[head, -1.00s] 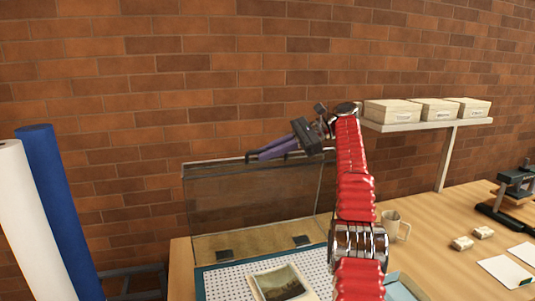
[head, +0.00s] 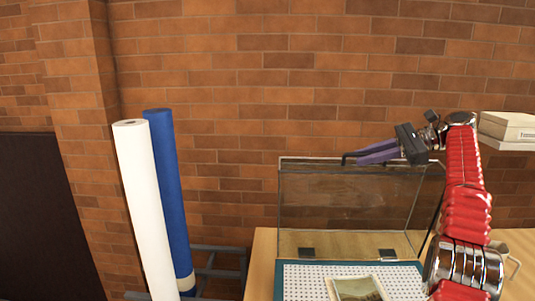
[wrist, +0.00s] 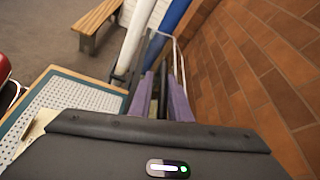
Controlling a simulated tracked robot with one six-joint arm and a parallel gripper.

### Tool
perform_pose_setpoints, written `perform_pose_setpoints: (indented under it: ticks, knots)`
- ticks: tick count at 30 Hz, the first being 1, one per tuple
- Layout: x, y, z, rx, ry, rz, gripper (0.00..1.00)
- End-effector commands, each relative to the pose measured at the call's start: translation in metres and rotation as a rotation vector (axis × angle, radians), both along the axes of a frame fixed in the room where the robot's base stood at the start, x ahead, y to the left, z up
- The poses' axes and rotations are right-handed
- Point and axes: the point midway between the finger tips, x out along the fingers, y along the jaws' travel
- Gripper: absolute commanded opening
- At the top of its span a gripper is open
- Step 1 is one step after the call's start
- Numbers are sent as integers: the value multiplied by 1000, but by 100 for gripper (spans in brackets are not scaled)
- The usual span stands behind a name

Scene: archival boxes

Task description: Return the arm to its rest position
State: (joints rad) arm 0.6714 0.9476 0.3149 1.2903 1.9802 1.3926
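My red arm (head: 466,190) stands upright at the right of the head view. My gripper (head: 348,158) points left from its top, level with the brick wall behind. Its two purple fingers appear in front of or above the top edge of a glass case (head: 345,205); I cannot tell how far apart they are. In the wrist view, the fingers (wrist: 160,92) stand apart with a gap between them.
A perforated mat with a blue-green border (head: 305,283) lies on the wooden table with a picture (head: 356,289) on it. A white roll (head: 147,210) and a blue roll (head: 168,190) stand left. A shelf box (head: 508,126) is at right. A wooden bench (wrist: 97,20) shows beyond the table.

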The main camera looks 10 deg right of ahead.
Motion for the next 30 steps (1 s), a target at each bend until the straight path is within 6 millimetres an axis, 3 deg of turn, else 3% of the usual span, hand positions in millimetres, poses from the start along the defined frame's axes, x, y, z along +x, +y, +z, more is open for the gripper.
perform_pose_setpoints:
  ticks: [18,30]
  knots:
    - [10,58,22,-149,-68,-9,17]
    - [-8,115,27,-334,-146,21,17]
